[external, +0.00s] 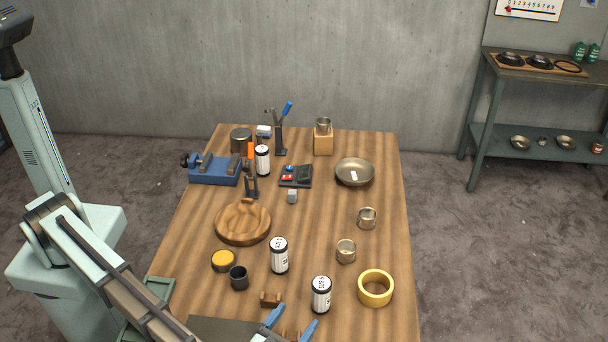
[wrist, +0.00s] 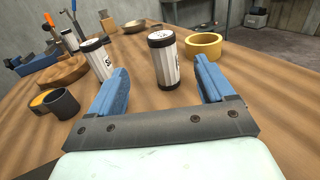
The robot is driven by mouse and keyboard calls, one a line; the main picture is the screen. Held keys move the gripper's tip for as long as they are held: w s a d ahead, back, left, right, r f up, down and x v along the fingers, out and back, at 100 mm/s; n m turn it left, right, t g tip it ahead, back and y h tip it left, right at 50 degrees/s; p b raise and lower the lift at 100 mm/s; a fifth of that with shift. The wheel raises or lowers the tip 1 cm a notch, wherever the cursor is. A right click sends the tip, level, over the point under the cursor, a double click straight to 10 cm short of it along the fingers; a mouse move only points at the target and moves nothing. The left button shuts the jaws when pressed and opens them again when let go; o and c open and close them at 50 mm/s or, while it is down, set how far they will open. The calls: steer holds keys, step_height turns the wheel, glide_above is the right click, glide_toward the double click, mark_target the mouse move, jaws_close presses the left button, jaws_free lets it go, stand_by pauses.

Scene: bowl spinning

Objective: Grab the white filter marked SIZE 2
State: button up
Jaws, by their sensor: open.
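Several white cylindrical filters with black ends stand upright on the wooden table. The nearest filter (external: 321,295) also shows in the wrist view (wrist: 165,62), beyond and between my fingertips. A second filter (external: 279,256) stands farther back and left, and shows left of my fingers in the wrist view (wrist: 97,60). A third filter (external: 262,160) is at the far end, beside the blue vise. The labels are too small to tell which one reads SIZE 2. My gripper (external: 292,322), with blue fingers, is open and empty at the table's near end, short of the nearest filter.
A yellow ring (external: 376,288) lies right of the nearest filter. A dark cup (external: 239,278), an orange-topped tin (external: 223,261) and a wooden bowl (external: 243,222) are to the left. A small brown block (external: 270,299) is near my fingers. Two metal rings (external: 346,251) (external: 367,218) stand behind.

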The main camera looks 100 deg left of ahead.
stand_by(0.4)
steer(key=s+a+r+n+g+h, duration=0.2)
steer(key=s+a+r+n+h, duration=0.15)
steer(key=a, duration=0.55)
step_height(320, 180, up, 6)
steer(key=g+h, duration=0.5)
steer(key=h, duration=0.7)
glide_above(276, 242)
steer(key=shift+w+d+n, duration=0.15)
steer(key=shift+w+n, duration=0.05)
steer(key=shift+n, duration=0.15)
steer(key=shift+s+r+g+h, duration=0.2)
steer(key=shift+r+g+h, duration=0.1)
steer(key=shift+r+h, duration=0.05)
step_height(276, 242, down, 8)
steer(key=shift+w+f, duration=0.2)
steer(key=shift+f, duration=1.2)
steer(key=shift+w+f, duration=0.15)
steer(key=shift+f, duration=1.25)
